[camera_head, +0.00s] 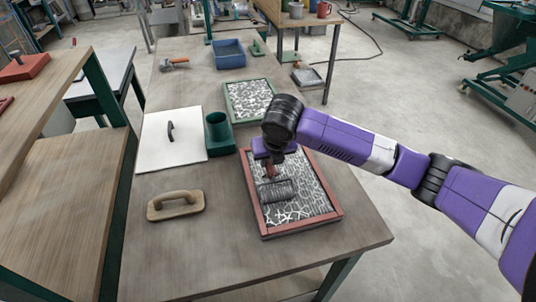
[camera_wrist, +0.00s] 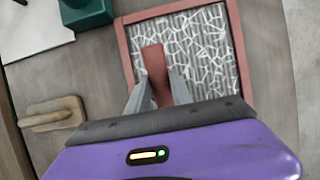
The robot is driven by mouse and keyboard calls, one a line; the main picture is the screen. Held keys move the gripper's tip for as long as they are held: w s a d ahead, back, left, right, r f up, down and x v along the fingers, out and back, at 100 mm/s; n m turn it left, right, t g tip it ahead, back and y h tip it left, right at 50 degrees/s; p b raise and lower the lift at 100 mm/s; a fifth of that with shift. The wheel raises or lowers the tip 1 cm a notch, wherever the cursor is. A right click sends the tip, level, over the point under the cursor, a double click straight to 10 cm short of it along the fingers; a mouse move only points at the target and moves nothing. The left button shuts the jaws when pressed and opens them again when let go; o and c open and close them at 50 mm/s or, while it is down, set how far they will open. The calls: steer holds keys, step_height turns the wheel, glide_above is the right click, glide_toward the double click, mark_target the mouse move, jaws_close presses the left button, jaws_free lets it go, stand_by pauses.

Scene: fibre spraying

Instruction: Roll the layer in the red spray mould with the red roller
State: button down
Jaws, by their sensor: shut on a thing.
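The red spray mould (camera_head: 331,212) lies on the wooden table near its front right corner. Its red frame holds a grey layer (camera_head: 308,180) with a white web-like pattern; the mould also shows in the wrist view (camera_wrist: 124,60). My gripper (camera_head: 271,166) is over the mould. In the wrist view my gripper (camera_wrist: 158,88) is shut on the red handle (camera_wrist: 155,65) of the red roller. The roller's dark ridged drum (camera_head: 278,190) is over the lower left part of the layer and seems to rest on it. The drum is hidden in the wrist view.
A wooden float (camera_head: 175,204), a white board with a dark handle (camera_head: 155,150) and a green holder (camera_head: 219,134) stand left of the mould. A green-framed mould (camera_head: 229,104) lies behind it. A blue bin (camera_head: 229,53) and a hammer (camera_head: 174,63) are farther back. Bare table lies in front.

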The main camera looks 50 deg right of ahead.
steer(key=shift+s+a, duration=0.55)
steer(key=shift+s, duration=0.3)
steer(key=shift+s+a, duration=0.6)
steer(key=shift+s, duration=0.3)
steer(key=shift+s+a, duration=0.55)
steer(key=shift+s, duration=0.3)
steer(key=shift+r, duration=0.1)
step_height(320, 180, up, 7)
steer(key=p, duration=0.4)
steer(key=shift+p, duration=0.3)
